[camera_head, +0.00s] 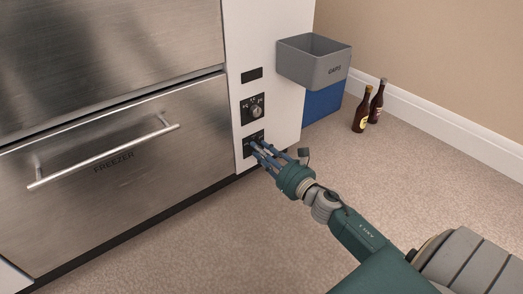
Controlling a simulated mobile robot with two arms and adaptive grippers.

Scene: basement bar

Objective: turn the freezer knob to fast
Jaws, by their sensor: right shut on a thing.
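The white side panel (276,85) carries two black control plates. The upper plate has a round silver knob (257,111) in plain view. The lower plate (247,150) is level with the freezer drawer (120,185), which is shut and marked FREEZER. My right gripper (261,153) reaches in from the lower right, with its blue fingers at the lower plate. It is shut on the lower knob, which the fingers hide. The knob's setting and the plate's markings cannot be read. My left gripper is not in view.
A grey bin (309,67) marked CAPS juts from the panel's right side, above a blue box (323,103). Two brown bottles, a nearer one (361,115) and a farther one (377,105), stand on the carpet by the wall. The drawer handle (105,152) sticks out at left.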

